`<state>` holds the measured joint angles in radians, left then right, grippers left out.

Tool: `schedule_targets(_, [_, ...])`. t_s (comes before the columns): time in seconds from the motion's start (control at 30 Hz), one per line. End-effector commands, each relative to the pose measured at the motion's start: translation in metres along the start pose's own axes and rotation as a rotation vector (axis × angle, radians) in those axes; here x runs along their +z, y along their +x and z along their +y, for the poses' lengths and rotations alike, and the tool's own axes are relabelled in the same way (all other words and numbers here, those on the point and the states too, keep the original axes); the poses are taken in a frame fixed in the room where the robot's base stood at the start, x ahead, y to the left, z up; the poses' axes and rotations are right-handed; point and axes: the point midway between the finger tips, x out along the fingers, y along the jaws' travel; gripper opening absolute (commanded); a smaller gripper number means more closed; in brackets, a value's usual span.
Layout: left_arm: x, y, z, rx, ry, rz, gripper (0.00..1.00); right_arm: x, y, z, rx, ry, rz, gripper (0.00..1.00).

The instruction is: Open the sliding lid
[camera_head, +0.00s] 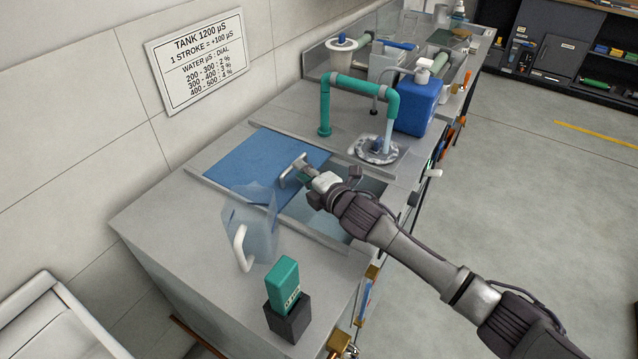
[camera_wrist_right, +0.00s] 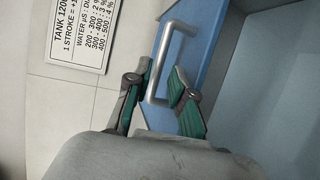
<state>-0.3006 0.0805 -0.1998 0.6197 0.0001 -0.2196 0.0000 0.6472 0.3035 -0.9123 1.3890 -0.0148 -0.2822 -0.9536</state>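The sliding lid (camera_head: 262,165) is a flat blue panel in the grey counter, with a pale bar handle (camera_head: 291,168) near its right edge. To its right, part of the tank opening (camera_head: 368,186) is uncovered. My right gripper (camera_head: 306,176) is at the handle. In the right wrist view the handle (camera_wrist_right: 157,68) runs between the two fingertips of my right gripper (camera_wrist_right: 161,78). The fingers are apart, with a gap showing beside the bar, so it is open around the handle. The lid's blue surface (camera_wrist_right: 200,18) lies behind it. My left gripper is out of view.
A clear jug (camera_head: 258,222) and a teal meter (camera_head: 285,280) in a dark stand are on the near counter. A green tap pipe (camera_head: 325,105) and a blue bottle (camera_head: 418,105) stand beyond the tank. A wall sign (camera_head: 200,62) hangs at the back.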

Motion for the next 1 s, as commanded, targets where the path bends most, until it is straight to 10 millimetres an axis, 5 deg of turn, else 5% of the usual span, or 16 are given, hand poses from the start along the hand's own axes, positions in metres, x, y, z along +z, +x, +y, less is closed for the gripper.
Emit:
schedule_targets(0.4, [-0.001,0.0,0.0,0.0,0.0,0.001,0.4,0.0,-0.068,-0.001,-0.001,0.0,0.0,0.23])
schedule_targets(1.0, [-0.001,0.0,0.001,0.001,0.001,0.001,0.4,0.0,-0.074,0.0,0.0,0.0,0.0,0.23])
